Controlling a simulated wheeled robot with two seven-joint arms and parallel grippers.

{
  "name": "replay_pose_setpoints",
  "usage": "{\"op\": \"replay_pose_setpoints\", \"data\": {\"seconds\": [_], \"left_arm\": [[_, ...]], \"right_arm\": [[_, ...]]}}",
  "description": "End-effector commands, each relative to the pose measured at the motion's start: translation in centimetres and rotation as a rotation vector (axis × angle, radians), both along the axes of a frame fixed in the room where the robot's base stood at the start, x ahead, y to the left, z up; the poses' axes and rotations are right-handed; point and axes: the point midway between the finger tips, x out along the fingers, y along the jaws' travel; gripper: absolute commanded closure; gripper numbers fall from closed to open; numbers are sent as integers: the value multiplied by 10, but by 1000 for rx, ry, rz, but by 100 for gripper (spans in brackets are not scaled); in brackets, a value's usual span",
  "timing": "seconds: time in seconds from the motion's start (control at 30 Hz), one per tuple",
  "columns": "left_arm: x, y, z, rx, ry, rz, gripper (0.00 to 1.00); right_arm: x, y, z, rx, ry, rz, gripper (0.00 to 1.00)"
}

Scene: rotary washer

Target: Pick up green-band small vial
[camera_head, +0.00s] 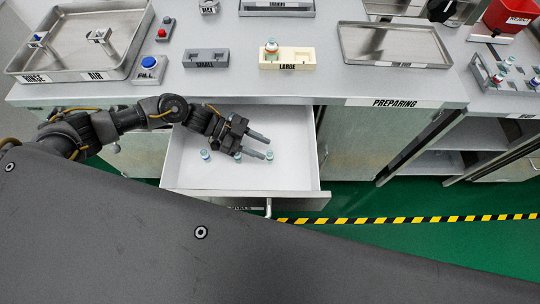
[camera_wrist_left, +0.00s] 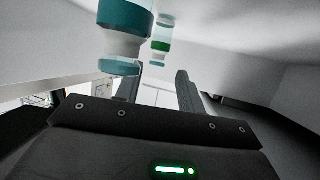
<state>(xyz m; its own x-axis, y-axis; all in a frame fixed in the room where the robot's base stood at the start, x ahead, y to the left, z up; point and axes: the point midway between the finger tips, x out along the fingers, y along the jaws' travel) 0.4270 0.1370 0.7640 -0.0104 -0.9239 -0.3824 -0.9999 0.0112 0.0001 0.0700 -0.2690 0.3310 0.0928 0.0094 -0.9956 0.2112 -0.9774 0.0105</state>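The green-band small vial (camera_wrist_left: 161,46) shows in the left wrist view, ahead of my fingers and roughly between them in the picture. A nearer vial with teal bands (camera_wrist_left: 124,40) stands to its left and covers part of the left finger. In the head view, small vials stand in the open drawer (camera_head: 190,178): one at left (camera_head: 205,155), one below my gripper (camera_head: 238,157) and one near the fingertips (camera_head: 269,156). Their band colours are too small to tell there. My left gripper (camera_head: 266,146) is over the drawer, fingers apart and empty. My right gripper is not in view.
The drawer walls surround the vials, with clear floor on the drawer's right side. The counter (camera_head: 300,88) edge is just behind my left arm. On it are a grey small rack (camera_head: 206,58), a cream large rack (camera_head: 300,58) holding a vial, and metal trays (camera_head: 395,45).

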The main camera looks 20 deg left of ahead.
Motion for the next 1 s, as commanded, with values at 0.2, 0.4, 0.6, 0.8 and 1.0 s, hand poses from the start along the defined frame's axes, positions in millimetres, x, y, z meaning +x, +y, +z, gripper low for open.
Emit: {"op": "replay_pose_setpoints", "data": {"seconds": [0.2,0.4,0.6,0.8,1.0], "left_arm": [[-6,-30,-11,-2,1,-3,61],[-5,-38,-17,0,-1,0,61],[-5,-38,-17,0,-1,0,68],[-5,-38,-17,0,-1,-1,94],[-5,-38,-16,0,-1,-1,100]], "right_arm": [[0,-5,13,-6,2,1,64],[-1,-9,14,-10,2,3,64],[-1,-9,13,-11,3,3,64],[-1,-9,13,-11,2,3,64],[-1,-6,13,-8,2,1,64]]}}
